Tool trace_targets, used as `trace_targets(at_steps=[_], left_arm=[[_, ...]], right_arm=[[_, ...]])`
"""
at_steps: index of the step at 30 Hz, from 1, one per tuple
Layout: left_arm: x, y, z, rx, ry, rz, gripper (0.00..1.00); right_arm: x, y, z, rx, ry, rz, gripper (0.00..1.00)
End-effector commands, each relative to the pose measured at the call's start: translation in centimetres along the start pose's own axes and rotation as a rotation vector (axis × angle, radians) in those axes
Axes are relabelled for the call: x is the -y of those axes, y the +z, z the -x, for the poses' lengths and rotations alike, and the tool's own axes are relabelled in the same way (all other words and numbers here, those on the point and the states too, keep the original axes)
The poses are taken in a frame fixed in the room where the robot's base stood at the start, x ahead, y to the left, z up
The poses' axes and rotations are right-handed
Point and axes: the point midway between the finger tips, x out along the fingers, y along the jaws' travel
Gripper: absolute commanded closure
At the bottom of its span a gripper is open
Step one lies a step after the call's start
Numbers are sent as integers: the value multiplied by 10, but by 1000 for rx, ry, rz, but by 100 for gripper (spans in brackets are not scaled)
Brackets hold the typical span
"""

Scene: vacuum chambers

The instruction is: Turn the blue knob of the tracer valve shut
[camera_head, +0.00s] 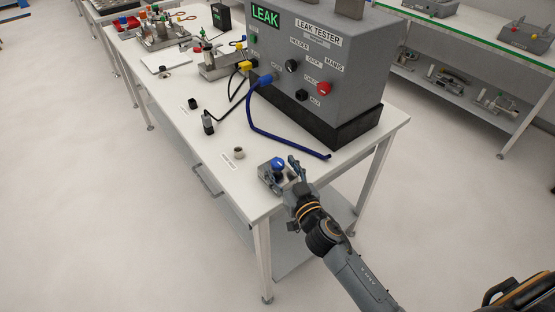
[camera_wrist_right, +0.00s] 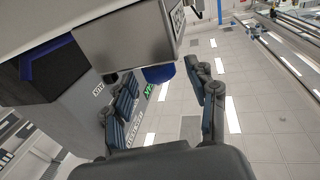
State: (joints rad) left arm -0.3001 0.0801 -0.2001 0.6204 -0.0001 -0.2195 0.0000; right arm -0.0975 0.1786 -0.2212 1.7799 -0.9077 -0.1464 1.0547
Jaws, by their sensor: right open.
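The tracer valve (camera_head: 272,179) is a small grey metal block on the near corner of the white table, with a round blue knob (camera_head: 277,163) on it. In the right wrist view the valve's grey block (camera_wrist_right: 146,38) is at the top, and the blue knob (camera_wrist_right: 159,74) sits below it, partly hidden by the block. My right gripper (camera_head: 293,174) is beside the valve, on its right in the head view. In the wrist view its fingers (camera_wrist_right: 163,88) are spread apart, with the knob between them in the picture; I see no contact. My left gripper is out of view.
The grey leak tester (camera_head: 345,60) stands behind the valve, its display reading LEAK. A blue hose (camera_head: 256,125) runs from it over the table (camera_head: 225,178). A small round fitting (camera_head: 239,153) and a black connector (camera_head: 208,124) lie left of the valve.

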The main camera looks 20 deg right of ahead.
Motion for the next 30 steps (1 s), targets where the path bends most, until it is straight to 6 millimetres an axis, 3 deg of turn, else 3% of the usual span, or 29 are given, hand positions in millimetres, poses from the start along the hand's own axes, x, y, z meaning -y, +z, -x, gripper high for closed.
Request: trace_targets(at_steps=[6, 15, 17, 24, 30], left_arm=[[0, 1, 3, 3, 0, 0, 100], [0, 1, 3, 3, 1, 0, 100], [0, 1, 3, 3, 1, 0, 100], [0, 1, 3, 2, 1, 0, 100], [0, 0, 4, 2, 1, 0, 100]], right_arm=[[0, 0, -20, 0, 0, 0, 42], [0, 1, -23, 1, 0, 0, 42], [0, 1, -23, 1, 0, 0, 51], [0, 1, -22, 1, 0, 0, 98], [0, 0, -22, 1, -9, 0, 98]])
